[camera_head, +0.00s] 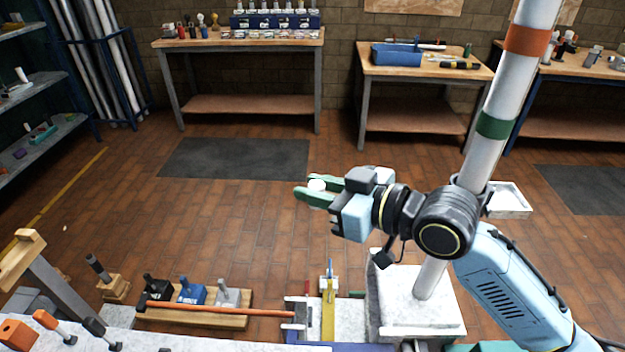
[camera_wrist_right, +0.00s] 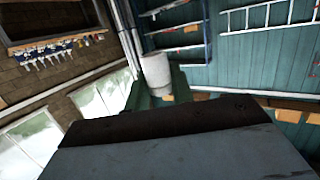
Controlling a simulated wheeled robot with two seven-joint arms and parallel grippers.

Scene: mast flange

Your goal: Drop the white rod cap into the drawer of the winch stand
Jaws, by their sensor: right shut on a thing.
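My right gripper (camera_head: 316,191) reaches in from the right in the head view, its green fingers pointing left above the open floor. It is shut on the white rod cap (camera_head: 317,184), a small white cylinder at the fingertips. In the right wrist view the cap (camera_wrist_right: 156,72) shows as a pale cylinder standing out past the green fingers (camera_wrist_right: 160,96). My left gripper is in neither view. I cannot make out for sure which thing is the winch stand or its drawer; a shallow white open tray (camera_head: 509,200) shows behind the mast, partly hidden by my right arm.
A white mast (camera_head: 492,125) with orange and green bands rises from a pale block (camera_head: 440,318) beside my right arm. A wooden rack (camera_head: 190,318) with several tools and an orange rod (camera_head: 222,309) lie at the front left. Workbenches line the back wall; the middle floor is clear.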

